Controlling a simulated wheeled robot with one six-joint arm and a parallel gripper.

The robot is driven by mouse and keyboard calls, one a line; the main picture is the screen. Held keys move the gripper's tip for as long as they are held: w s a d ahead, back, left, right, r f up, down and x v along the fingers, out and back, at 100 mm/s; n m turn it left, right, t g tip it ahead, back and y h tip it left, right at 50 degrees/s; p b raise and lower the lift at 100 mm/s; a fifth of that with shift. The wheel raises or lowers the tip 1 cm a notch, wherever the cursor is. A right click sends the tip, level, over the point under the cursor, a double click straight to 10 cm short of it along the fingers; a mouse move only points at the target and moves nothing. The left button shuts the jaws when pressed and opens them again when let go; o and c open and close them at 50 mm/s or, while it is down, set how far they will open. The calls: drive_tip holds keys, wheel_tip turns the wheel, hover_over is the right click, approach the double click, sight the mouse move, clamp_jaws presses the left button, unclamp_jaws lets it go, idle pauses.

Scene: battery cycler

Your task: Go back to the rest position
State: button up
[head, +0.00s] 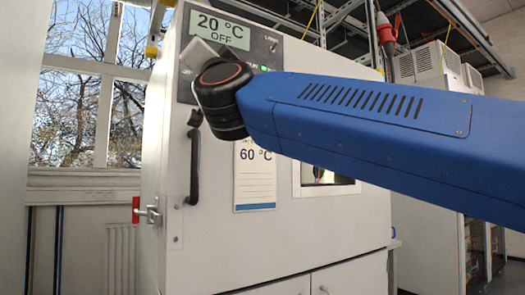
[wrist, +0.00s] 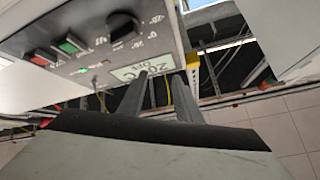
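My gripper (wrist: 161,84) shows in the wrist view as two grey fingers standing apart with nothing between them. It is open and near the control panel (wrist: 95,45) of the white test chamber. In the head view my blue arm crosses from the right in front of the chamber (head: 300,235), and its dark wrist joint hides part of the panel. The gripper itself is mostly hidden there. The chamber display (head: 220,30) reads 20 °C OFF, and it also shows behind the fingers in the wrist view (wrist: 128,68).
More cabinets (head: 425,240) stand at right. A red plug (head: 385,28) hangs above. Windows are at left.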

drive_tip(key=w+d+f+n+g, duration=0.2)
drive_tip(key=d+f+g, duration=0.15)
drive_tip(key=f, duration=0.65)
drive_tip(key=w+d+f+n+g, duration=0.2)
drive_tip(key=d+f, duration=0.3)
drive_tip(key=f, duration=0.4)
drive_tip(key=w+d+f+n+g, duration=0.2)
drive_tip(key=d+f+n+g, duration=0.15)
drive_tip(key=f, duration=0.65)
drive_tip(key=s+d+f+m+g+h, duration=0.1)
drive_tip(key=d+f+h, duration=0.1)
drive_tip(key=d+f, duration=0.35)
drive_tip(key=s+d+f+m+g+h, duration=0.1)
drive_tip(key=s+d+f+h, duration=0.15)
drive_tip(key=f, duration=0.65)
drive_tip(key=s+d+f+g+h, duration=0.1)
drive_tip(key=d+f+g, duration=0.1)
drive_tip(key=d+f, duration=0.4)
drive_tip(key=s+d+f+m+g+h, duration=0.1)
drive_tip(key=s+d+f+g, duration=0.1)
drive_tip(key=s+d+f, duration=0.3)
drive_tip(key=s+d+f+m+g+h, duration=0.1)
drive_tip(key=s+d+f, duration=0.4)
drive_tip(key=f, duration=0.9)
drive_tip(key=s+d+f+m+g+h, duration=0.2)
drive_tip(key=s+d+f, duration=0.3)
drive_tip(key=s+f, duration=0.3)
drive_tip(key=shift+s+f+g+h, duration=0.35)
drive_tip(key=shift+f+g+h, duration=0.3)
drive_tip(key=shift+g, duration=0.05)
